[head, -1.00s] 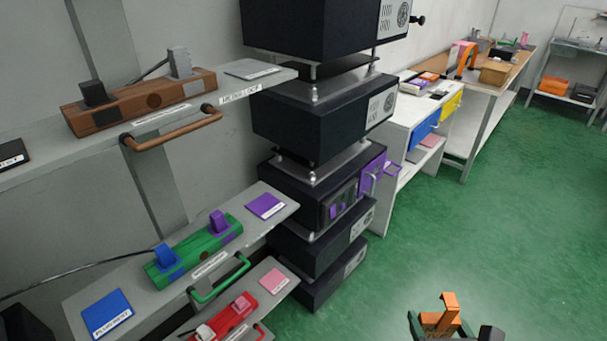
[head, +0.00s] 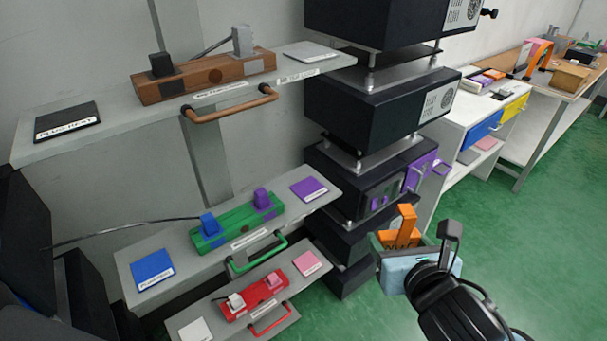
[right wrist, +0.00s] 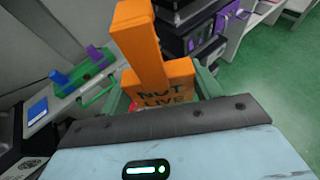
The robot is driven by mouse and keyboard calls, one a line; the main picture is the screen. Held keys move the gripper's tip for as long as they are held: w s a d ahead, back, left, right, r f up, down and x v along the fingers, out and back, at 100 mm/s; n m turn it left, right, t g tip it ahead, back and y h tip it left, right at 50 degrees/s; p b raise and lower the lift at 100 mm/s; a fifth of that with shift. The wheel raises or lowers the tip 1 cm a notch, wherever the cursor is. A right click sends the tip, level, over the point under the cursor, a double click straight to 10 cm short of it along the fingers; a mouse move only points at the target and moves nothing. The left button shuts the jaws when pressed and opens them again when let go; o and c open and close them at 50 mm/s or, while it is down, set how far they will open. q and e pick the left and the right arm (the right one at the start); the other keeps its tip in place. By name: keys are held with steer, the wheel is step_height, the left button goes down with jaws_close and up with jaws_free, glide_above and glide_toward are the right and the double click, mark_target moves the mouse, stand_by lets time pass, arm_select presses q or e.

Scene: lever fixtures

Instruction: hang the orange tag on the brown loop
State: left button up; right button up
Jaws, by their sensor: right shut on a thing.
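The brown loop (head: 232,108) is a rounded bar handle on the front edge of the top grey shelf, below a brown socket strip. Its opening looks clear. My right gripper (head: 392,244) is shut on the orange tag (head: 406,226), well below and to the right of the loop, apart from it. In the right wrist view the tag (right wrist: 165,82) has an upright orange arm above a block lettered "NOT LIVE". Green finger parts flank the block, and the gripper body hides its lower part. My left gripper is not in view.
Lower shelves carry a green strip (head: 238,223) with a green loop (head: 257,254) and a red strip (head: 254,297) with a red loop (head: 272,319). A stack of black units (head: 377,107) stands between the tag and the top shelf's right end. Green floor is open at right.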

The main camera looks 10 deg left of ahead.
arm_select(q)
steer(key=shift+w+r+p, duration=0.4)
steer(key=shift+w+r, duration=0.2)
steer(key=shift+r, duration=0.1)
arm_select(e)
steer(key=s+a+r+n+g+y, duration=0.2)
steer(key=a+r+n+y, duration=0.1)
steer(key=a+r, duration=0.4)
steer(key=s+a+r+n+g+y, duration=0.2)
steer(key=a+r+n+y, duration=0.1)
steer(key=a+r, duration=0.5)
steer(key=shift+s+a, duration=0.3)
steer(key=shift+a, duration=0.7)
